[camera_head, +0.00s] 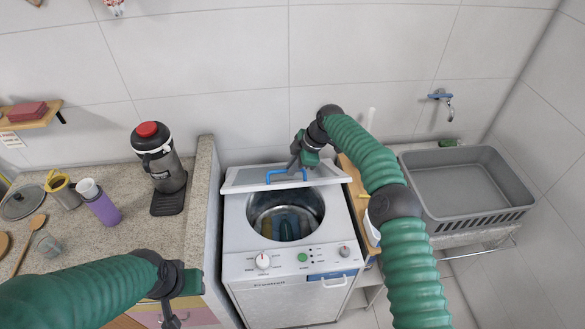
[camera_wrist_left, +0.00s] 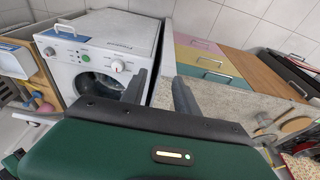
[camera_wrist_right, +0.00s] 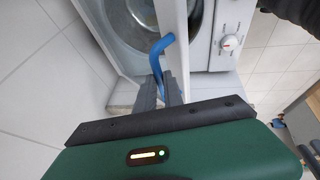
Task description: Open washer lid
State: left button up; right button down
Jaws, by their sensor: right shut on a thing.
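The white washer (camera_head: 240,268) stands in the middle of the head view, with its round drum opening (camera_head: 285,215) uncovered. Its lid (camera_head: 245,180) is raised at the back, tilted up near the wall. My right gripper (camera_head: 297,166) is at the lid's blue handle (camera_head: 283,173). In the right wrist view its fingers (camera_wrist_right: 158,88) are shut on the blue handle (camera_wrist_right: 161,50), and the lid (camera_wrist_right: 173,18) shows edge-on. My left gripper (camera_head: 172,305) is away from the lid, low at the left. In the left wrist view its fingers (camera_wrist_left: 160,88) are apart and empty.
A stone counter (camera_head: 110,240) on the left holds a black dispenser with a red top (camera_head: 150,145) and a purple bottle (camera_head: 101,208). A grey sink (camera_head: 460,185) is at the right. A low stone wall (camera_head: 205,190) borders the washer.

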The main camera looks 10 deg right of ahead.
pick_arm(q)
jog(key=shift+f, duration=0.1)
jog(key=shift+c, duration=1)
jog(key=w+d+f+n, duration=0.1)
jog(key=w+f+n+t, duration=0.1)
jog(key=w+f+n, duration=0.1)
jog(key=w+d+f+n, duration=0.1)
jog(key=w, duration=0.1)
jog(key=shift+w+d+f+h, duration=0.15)
jog(key=shift+w+d+h, duration=0.1)
jog(key=shift+d+h, duration=0.1)
grip_shut()
jog(key=w+d+f+n+t+h, duration=0.1)
jog(key=w+d+f+n+t, duration=0.2)
jog(key=w+d+n, duration=0.5)
jog(key=w+d+f+n+t+h, duration=0.1)
jog(key=w+d+f+n+t, duration=0.2)
jog(key=n, duration=0.9)
jog(key=w+a+n+t+y, duration=0.2)
jog(key=w+a+n+t, duration=0.1)
jog(key=w+n, duration=0.9)
jog(key=shift+w+r+t+y, duration=0.3)
jog(key=shift+w+y, duration=0.05)
jog(key=shift+w, duration=1)
